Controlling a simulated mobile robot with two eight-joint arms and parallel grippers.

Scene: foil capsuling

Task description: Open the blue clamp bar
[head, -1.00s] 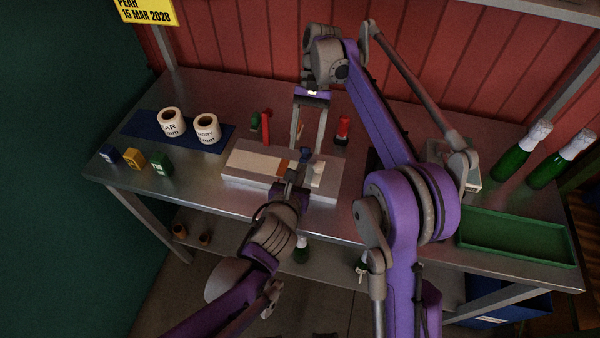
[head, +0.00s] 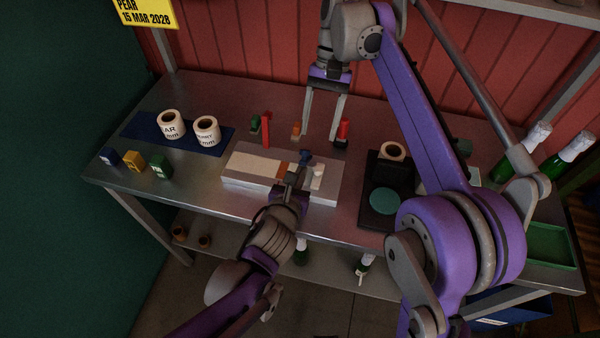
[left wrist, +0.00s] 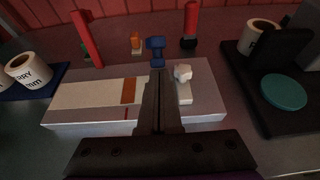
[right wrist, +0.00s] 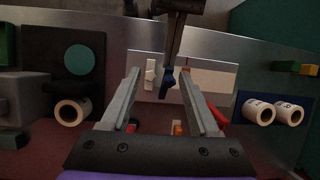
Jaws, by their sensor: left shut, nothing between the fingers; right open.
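The blue clamp bar (head: 305,155) is a small dark-blue piece at the back edge of a pale fixture block (head: 235,178). In the left wrist view the blue clamp bar (left wrist: 156,46) stands just beyond my left fingertips. My left gripper (head: 302,172) is shut and empty, low over the block's right part; whether it touches the blue piece is not clear. My right gripper (head: 320,138) is open and empty, behind the block, fingers pointing down. In the right wrist view the blue clamp bar (right wrist: 167,80) appears between the open fingers, partly against my left gripper.
Upright red pieces (head: 266,128) (head: 342,130) and an orange piece (head: 296,130) stand behind the block. Label rolls (head: 207,130) lie on a blue mat at left. A black device (head: 376,213) with a teal disc stands at right, near green-bottomed bottles and a green tray (head: 553,243).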

